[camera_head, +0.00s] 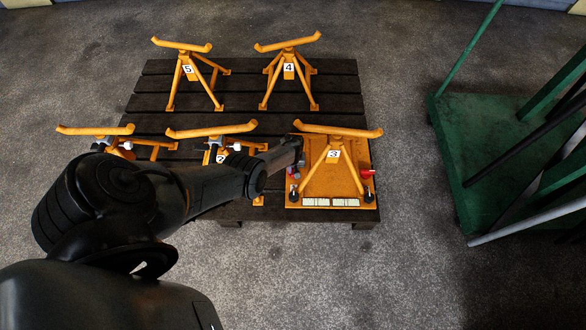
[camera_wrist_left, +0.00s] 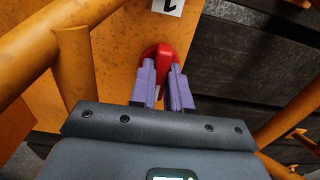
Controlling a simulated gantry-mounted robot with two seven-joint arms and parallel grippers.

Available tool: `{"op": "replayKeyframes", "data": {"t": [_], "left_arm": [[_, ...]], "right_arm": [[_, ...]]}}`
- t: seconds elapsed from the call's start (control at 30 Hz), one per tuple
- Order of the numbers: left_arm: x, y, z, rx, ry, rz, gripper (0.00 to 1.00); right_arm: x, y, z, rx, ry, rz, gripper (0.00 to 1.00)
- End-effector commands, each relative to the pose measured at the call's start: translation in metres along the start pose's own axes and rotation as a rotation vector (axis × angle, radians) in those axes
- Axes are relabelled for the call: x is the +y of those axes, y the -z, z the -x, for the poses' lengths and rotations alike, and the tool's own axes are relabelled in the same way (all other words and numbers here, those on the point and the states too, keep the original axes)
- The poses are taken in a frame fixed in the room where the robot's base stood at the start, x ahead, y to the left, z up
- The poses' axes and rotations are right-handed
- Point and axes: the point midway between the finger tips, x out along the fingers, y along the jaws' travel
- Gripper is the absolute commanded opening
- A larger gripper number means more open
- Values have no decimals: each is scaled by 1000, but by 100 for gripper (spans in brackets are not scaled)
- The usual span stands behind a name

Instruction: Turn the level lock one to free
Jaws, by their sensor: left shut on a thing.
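The level lock is a red rounded handle (camera_wrist_left: 165,55) on an orange metal plate in the left wrist view. My left gripper (camera_wrist_left: 166,80) has its two purple fingers closed on either side of it. A white label (camera_wrist_left: 168,5) with an upside-down "1" sits just above the handle. In the head view my left arm reaches in from the left, and its gripper (camera_head: 299,152) is at the left side of the orange stand marked 3 (camera_head: 333,155). The fingers and the gripped handle are not clear there. My right gripper is not in view.
Several orange stands, including one marked 5 (camera_head: 188,69) and one marked 4 (camera_head: 289,67), stand on a dark slatted pallet (camera_head: 240,88). Orange tubes (camera_wrist_left: 75,65) flank my gripper closely. A green trolley (camera_head: 490,125) stands at the right. The floor in front is clear.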

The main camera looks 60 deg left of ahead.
Motion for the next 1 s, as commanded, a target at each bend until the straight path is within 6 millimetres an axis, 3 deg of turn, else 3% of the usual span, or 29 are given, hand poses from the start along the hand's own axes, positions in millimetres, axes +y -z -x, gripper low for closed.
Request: {"op": "replayKeyframes", "data": {"t": [0.4, 0.43, 0.6, 1.0], "left_arm": [[-1, -1, -1, -1, 1, 10, 0], [-1, -1, -1, -1, 1, 9, 20], [0, -1, -1, -1, 1, 8, 43], [0, 0, 6, 0, 0, 7, 43]], "right_arm": [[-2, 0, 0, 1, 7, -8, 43], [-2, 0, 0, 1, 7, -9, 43], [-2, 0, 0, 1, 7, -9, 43], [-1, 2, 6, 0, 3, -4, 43]]}}
